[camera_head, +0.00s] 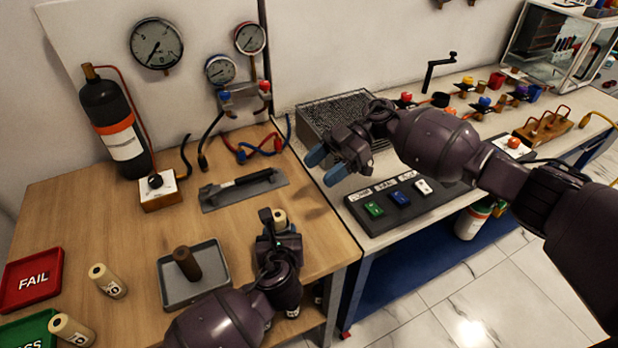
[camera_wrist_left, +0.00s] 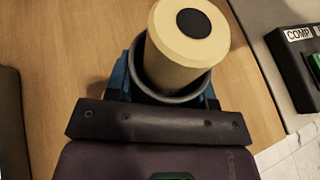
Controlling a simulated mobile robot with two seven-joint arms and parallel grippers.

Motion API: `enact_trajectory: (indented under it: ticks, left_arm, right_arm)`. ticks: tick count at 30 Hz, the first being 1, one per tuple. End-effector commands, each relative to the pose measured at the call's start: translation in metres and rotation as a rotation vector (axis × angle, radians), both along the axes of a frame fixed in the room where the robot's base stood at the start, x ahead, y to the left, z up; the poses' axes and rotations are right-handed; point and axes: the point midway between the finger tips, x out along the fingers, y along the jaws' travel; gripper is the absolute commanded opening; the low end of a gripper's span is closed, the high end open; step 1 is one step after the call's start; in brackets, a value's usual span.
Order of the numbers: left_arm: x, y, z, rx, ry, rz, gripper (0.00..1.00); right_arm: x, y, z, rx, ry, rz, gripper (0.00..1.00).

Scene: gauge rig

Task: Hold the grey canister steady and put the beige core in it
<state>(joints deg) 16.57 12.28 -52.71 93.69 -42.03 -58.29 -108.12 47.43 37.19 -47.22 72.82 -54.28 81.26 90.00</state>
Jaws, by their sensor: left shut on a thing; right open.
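My left gripper (camera_head: 275,222) is shut on the grey canister (camera_wrist_left: 178,100), above the front right part of the wooden table. In the left wrist view the canister's rim encircles the lower part of the beige core (camera_wrist_left: 187,42), which has a black dot on its end. The core stands out well above the rim; how deep it sits is hidden. In the head view the core's top (camera_head: 280,215) shows just behind the left gripper, and the canister is mostly hidden. My right gripper (camera_head: 328,165) is open and empty, above and to the right, with blue fingertips.
A grey tray (camera_head: 168,296) with a brown cylinder (camera_head: 186,262) is left of my left gripper. Two beige cylinders (camera_head: 108,281) (camera_head: 71,330) stand near the red FAIL tray (camera_head: 50,262). A switch box (camera_head: 385,205) stands right.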

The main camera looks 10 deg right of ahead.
Motion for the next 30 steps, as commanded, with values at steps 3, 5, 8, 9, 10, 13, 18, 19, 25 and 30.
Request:
enact_trajectory:
  ticks: [3, 5, 8, 9, 10, 13, 18, 19, 25, 30]
  left_arm:
    - [-0.0001, 0.0, -0.0003, 0.0, 0.0, 0.0, 0.18]
    - [-0.0001, 0.0, -0.0003, 0.0, 0.0, 0.0, 0.18]
    - [-0.0001, 0.0, -0.0003, 0.0, 0.0, 0.0, 0.18]
    - [-0.0001, 0.0, -0.0003, 0.0, 0.0, 0.0, 0.18]
    - [-0.0001, 0.0, -0.0003, 0.0, 0.001, 0.0, 0.18]
    - [-0.0001, 0.0, -0.0003, 0.0, 0.001, 0.0, 0.18]
    - [-0.0001, 0.0, -0.0003, 0.0, 0.001, 0.0, 0.67]
    - [-0.0001, 0.0, -0.0003, 0.0, 0.001, 0.0, 0.72]
    - [-0.0001, 0.0, -0.0002, 0.0, 0.0, 0.0, 0.79]
    - [-0.0019, 0.0001, 0.0004, 0.0, 0.0, 0.0, 0.79]
  right_arm:
    - [0.0022, -0.0048, 0.0018, 0.0, 0.0, 0.0, 0.6]
    - [0.0026, -0.0056, 0.0021, 0.0, 0.0, 0.0, 0.6]
    - [0.0026, -0.0056, 0.0023, 0.0, 0.0, 0.0, 0.6]
    - [0.0026, -0.0055, 0.0022, 0.0, 0.0, 0.0, 0.6]
    - [0.0026, -0.0055, 0.0022, 0.0, 0.0, 0.0, 0.6]
    - [0.0025, -0.0054, 0.0022, 0.0, 0.0, 0.0, 0.6]
    - [0.0024, -0.0052, 0.0022, 0.0, 0.0, 0.0, 0.6]
    - [0.0024, -0.0052, 0.0022, 0.0, 0.0, 0.0, 0.6]
    - [0.0024, -0.0051, 0.0021, 0.0, 0.0, 0.0, 0.6]
    - [0.0024, -0.0051, 0.0021, 0.0, 0.0, 0.0, 0.6]
